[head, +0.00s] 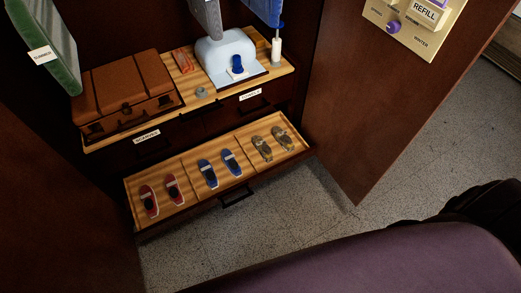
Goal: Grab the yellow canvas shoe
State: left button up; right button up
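A pair of yellowish-olive patterned shoes lies in the right compartment of an open, low wooden drawer (188,207) in the head view. The left one (262,148) and the right one (282,138) lie side by side, apart from each other. They are small in view, so I cannot make out their material. Neither of my grippers is in view, and nothing touches the shoes.
Red shoes (148,200) and blue shoes (208,173) fill the other compartments. Above is a shelf with a brown case (125,88) and a white-blue object (228,52). An open door panel (375,110) stands right. Speckled floor (290,215) lies clear before the drawer.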

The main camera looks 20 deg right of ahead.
aim_at(258, 142)
jog(key=i+l+u, duration=0.1)
jog(key=i+l, duration=0.4)
jog(key=i+l+u, duration=0.1)
jog(key=i+l, duration=0.4)
jog(key=l, duration=0.2)
